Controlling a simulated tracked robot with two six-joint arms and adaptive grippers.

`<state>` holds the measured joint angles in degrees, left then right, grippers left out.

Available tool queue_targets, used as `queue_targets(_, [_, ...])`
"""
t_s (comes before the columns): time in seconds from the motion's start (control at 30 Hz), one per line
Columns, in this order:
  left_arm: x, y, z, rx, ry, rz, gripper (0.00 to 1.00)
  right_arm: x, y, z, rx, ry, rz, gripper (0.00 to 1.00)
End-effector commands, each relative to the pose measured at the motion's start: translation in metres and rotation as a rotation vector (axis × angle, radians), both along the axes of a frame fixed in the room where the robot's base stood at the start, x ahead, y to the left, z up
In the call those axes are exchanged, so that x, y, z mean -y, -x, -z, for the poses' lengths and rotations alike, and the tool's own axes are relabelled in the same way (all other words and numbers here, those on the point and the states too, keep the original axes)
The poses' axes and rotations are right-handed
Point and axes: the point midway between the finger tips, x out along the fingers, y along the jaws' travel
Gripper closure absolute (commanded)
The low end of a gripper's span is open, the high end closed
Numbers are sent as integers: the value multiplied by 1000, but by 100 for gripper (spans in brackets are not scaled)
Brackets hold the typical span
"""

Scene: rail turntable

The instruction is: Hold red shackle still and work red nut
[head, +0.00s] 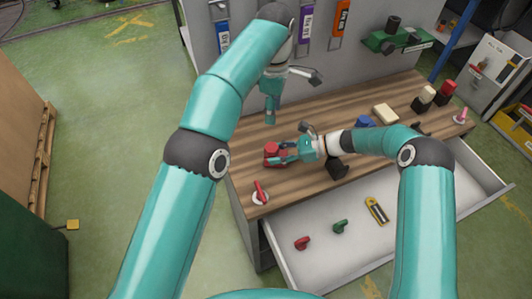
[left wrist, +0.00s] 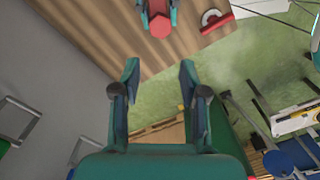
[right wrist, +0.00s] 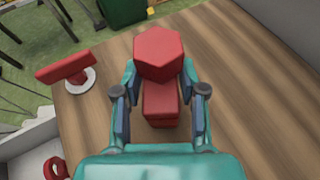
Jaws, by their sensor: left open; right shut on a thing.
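The red shackle (right wrist: 160,105) stands on the wooden bench top, a red block under the red hexagonal nut (right wrist: 159,52). My right gripper (right wrist: 159,88) is shut on the shackle, with one finger along each side and the nut beyond the fingertips. The shackle is small and partly hidden by the gripper in the head view (head: 271,160). The nut (left wrist: 160,26) shows at the top of the left wrist view, apart from my left gripper (left wrist: 160,70). My left gripper (head: 271,115) is open and empty, pointing down above the bench behind the shackle.
A red handle on a white disc (head: 260,194) stands at the bench's near left corner. The open drawer (head: 335,240) holds red and green pieces and a yellow tool. Blue, cream, black and red blocks stand to the right. A grey panel (head: 345,65) rises behind.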

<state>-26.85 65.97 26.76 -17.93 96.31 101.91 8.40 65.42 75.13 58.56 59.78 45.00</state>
Motion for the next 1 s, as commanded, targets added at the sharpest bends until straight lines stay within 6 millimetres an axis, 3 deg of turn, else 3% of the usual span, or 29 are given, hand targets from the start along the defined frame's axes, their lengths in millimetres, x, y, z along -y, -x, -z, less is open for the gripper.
queue_targets(0.03, [0,0,0,0,0,3,45,0,0,0,0,0,-1,100])
queue_targets(0.13, [0,0,0,0,0,31,29,0,0,0,0,0,-1,100])
queue_targets(0.37, [1,-1,0,5,2,290,29,0,0,0,0,0,0,100])
queue_targets(1.0, [6,-5,10,26,-8,1737,29,0,0,0,1,0,1,100])
